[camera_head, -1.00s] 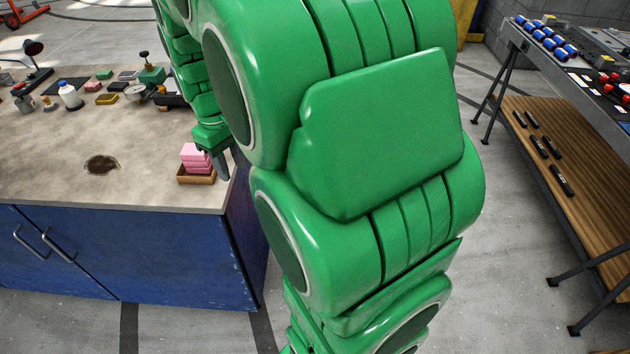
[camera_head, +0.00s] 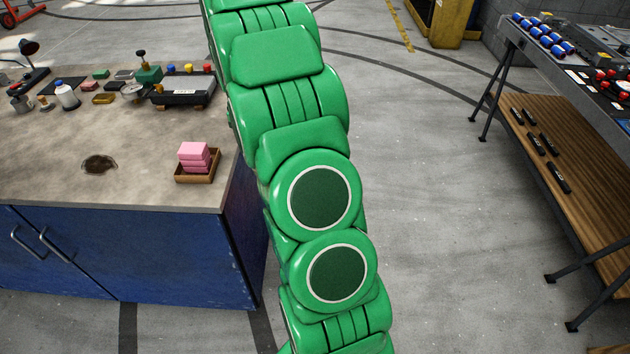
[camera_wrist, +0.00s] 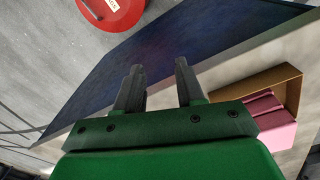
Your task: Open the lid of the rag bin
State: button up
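A round red lid-like top (camera_wrist: 110,10) shows at the upper edge of the wrist view, partly cut off. It has a dark bar and a small pale label on it; I take it to be the rag bin. It stands on the grey floor beside the blue bench. My gripper (camera_wrist: 158,82) is open and empty, its two dark fingers apart. The red top is beyond the fingertips, up and to the left, not touching them. In the head view neither the bin nor my gripper shows; my green arm covers part of that view.
The bench top (camera_head: 130,194) with its blue cabinet (camera_head: 150,260) is at left. Pink blocks (camera_head: 193,153) sit in a small wooden tray (camera_head: 200,179) near its right edge; the blocks (camera_wrist: 272,122) are close right of my gripper. A shelved table (camera_head: 570,180) stands right. Open floor lies between.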

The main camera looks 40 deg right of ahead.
jog(key=w+d+f+n, duration=0.1)
jog(key=w+d+f, duration=0.3)
jog(key=d+f, duration=0.55)
jog(key=w+d+f+n, duration=0.2)
jog(key=w+d+f, duration=0.1)
jog(key=d+f, duration=0.7)
jog(key=shift+n+t+h, duration=0.6)
jog(key=shift+n+t, duration=0.1)
jog(key=shift+s+d+f, duration=0.25)
jog(key=shift+d+f, duration=1.65)
jog(key=shift+f, duration=2.5)
jog(key=shift+s+d+f, duration=0.2)
jog(key=shift+d+f, duration=1.65)
jog(key=shift+f, duration=2.6)
jog(key=shift+s+d+f, duration=0.25)
jog(key=shift+d+f, duration=1.65)
jog(key=shift+f, duration=2.5)
grip_shut()
